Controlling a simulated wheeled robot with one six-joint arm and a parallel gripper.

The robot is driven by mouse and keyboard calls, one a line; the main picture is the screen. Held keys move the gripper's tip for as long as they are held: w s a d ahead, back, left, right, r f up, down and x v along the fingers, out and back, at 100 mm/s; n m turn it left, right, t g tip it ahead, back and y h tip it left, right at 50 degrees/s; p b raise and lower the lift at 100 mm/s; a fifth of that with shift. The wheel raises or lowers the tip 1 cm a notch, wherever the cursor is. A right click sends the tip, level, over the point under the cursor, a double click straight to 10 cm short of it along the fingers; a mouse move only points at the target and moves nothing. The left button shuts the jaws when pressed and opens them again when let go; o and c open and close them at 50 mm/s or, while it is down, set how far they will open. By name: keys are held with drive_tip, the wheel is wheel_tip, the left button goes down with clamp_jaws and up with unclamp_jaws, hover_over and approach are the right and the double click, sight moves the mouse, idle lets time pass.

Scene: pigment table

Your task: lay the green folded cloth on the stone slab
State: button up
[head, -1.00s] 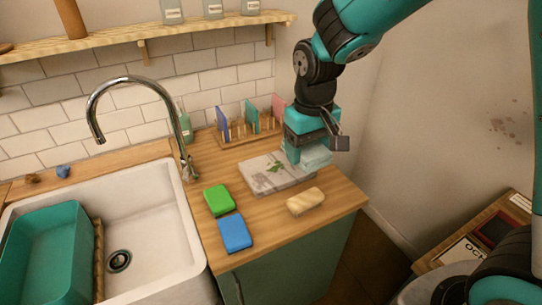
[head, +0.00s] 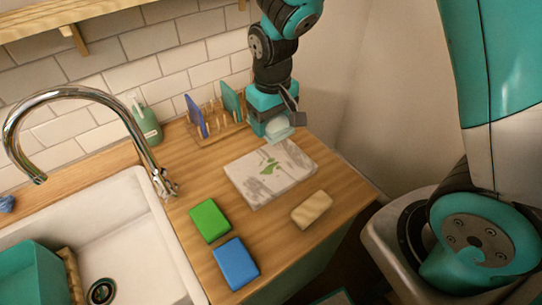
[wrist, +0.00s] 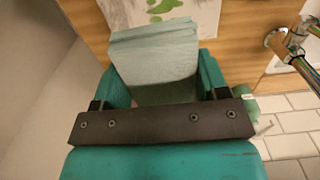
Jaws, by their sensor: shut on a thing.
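My gripper (head: 272,120) is shut on a pale green folded cloth (head: 279,132), with the fingers on either side of it. In the wrist view the cloth (wrist: 155,52) shows stacked layers at its far edge. In the head view the cloth appears just behind the back edge of the stone slab (head: 247,183). I cannot tell its exact height above the counter. The slab is pale grey-white with green and dark stains, lies flat, and has nothing on it. Part of the slab (wrist: 195,17) also shows at the top of the wrist view.
A bright green block (head: 209,221), a blue block (head: 236,263) and a tan sponge-like block (head: 312,209) lie in front of the slab. A wooden rack (head: 222,136) with upright coloured pieces stands behind it. The sink (head: 135,205) and tap (head: 150,165) are to the left.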

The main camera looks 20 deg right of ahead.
sight(272, 168)
wheel_tip(272, 168, down, 14)
drive_tip(key=p, duration=0.2)
drive_tip(key=shift+p, duration=0.3)
drive_tip(key=shift+f, duration=0.1)
drive_tip(key=o, duration=0.9)
wheel_tip(272, 168, up, 12)
drive_tip(key=b, duration=0.3)
drive_tip(key=shift+f, duration=0.15)
drive_tip(key=s+a+r+n+y, duration=0.2)
drive_tip(key=s+r, duration=0.7)
drive_tip(key=s+a+r+n+y, duration=0.2)
drive_tip(key=s+a+r, duration=0.1)
drive_tip(key=s+r, duration=0.6)
drive_tip(key=shift+s+n, duration=0.4)
drive_tip(key=shift+s, duration=0.25)
